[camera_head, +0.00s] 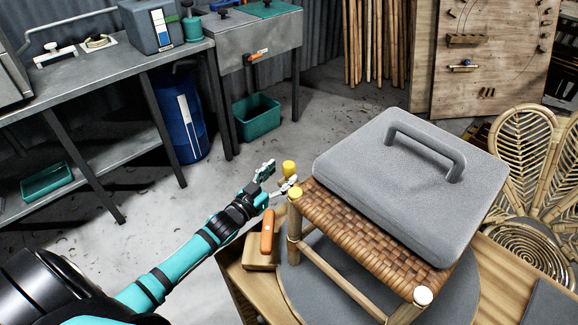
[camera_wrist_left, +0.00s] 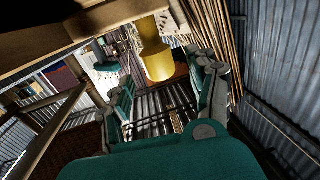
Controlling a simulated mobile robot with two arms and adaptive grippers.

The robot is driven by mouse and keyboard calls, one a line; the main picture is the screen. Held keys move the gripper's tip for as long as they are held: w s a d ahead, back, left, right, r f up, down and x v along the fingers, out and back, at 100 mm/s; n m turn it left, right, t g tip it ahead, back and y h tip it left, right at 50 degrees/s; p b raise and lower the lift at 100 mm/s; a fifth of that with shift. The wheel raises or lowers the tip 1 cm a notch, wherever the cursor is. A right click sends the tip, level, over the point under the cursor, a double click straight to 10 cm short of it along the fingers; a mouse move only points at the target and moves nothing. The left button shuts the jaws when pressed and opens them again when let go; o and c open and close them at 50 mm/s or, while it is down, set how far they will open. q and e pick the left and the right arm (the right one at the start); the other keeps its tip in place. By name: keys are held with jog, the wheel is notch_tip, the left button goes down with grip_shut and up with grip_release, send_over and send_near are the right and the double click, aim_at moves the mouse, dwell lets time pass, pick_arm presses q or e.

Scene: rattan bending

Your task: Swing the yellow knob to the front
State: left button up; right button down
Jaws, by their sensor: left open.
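The yellow knob (camera_head: 288,167) stands just beyond the corner of a woven stool (camera_head: 345,222) in the head view. In the left wrist view the yellow knob (camera_wrist_left: 158,64) is a short cylinder below a tan wooden part. My left gripper (camera_head: 277,177) is open, its fingertips close to the knob. In the left wrist view my left gripper (camera_wrist_left: 165,88) has its two fingers spread, with the knob at or just beyond the gap between them. I cannot tell whether they touch it. My right gripper is not in view.
A grey slab with a handle (camera_head: 400,180) lies on the stool seat. The stool stands on a round grey disc (camera_head: 320,290) on a wooden table. Open floor lies left of the table.

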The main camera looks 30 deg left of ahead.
aim_at(285, 172)
pick_arm(q)
jog(key=shift+w+d, duration=0.25)
jog(key=shift+w, duration=0.85)
jog(key=shift+w+d, duration=0.2)
jog(key=shift+w, duration=0.85)
jog(key=shift+c, duration=0.2)
grip_shut()
